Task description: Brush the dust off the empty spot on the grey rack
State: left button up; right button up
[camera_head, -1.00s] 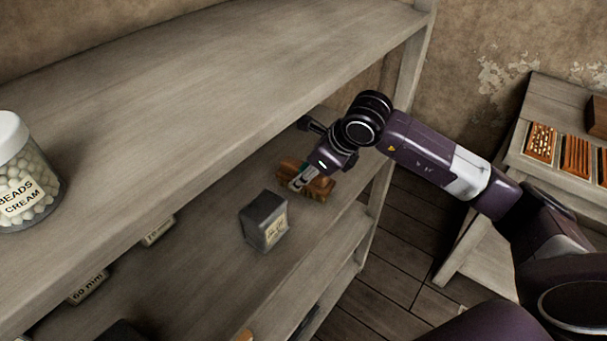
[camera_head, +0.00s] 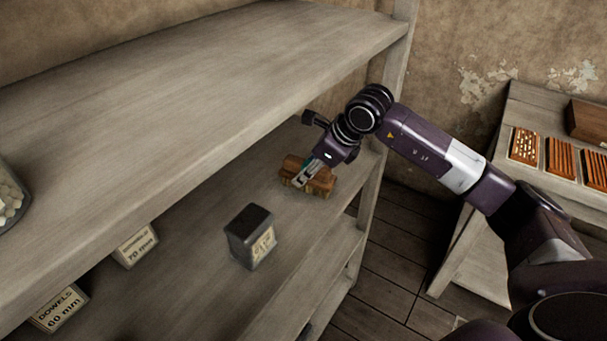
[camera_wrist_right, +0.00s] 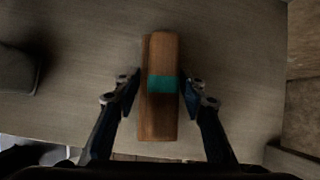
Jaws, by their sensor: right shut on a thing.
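My right gripper (camera_head: 304,179) reaches over the middle shelf of the grey rack (camera_head: 185,265). It is shut on a brown wooden brush (camera_head: 321,183), which has a teal band, at the right end of that shelf. In the right wrist view the brush (camera_wrist_right: 160,110) lies between the two fingers of the gripper (camera_wrist_right: 160,88). Whether its bristles touch the shelf I cannot tell. No dust can be made out on the shelf. My left gripper is not in view.
A dark grey labelled tin (camera_head: 250,238) stands on the shelf left of the brush. Labelled boxes, "70 mm" (camera_head: 135,245) and "dowels 60 mm" (camera_head: 60,310), stand further left. The upper shelf (camera_head: 200,90) overhangs. A jar (camera_head: 10,195) is at the left edge. A side table (camera_head: 520,100) holds trays.

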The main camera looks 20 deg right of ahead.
jog(key=shift+w+d+f, duration=0.1)
jog(key=shift+w+d, duration=0.35)
jog(key=shift+d, duration=0.45)
jog(key=shift+w+d, duration=0.45)
jog(key=shift+d, duration=0.4)
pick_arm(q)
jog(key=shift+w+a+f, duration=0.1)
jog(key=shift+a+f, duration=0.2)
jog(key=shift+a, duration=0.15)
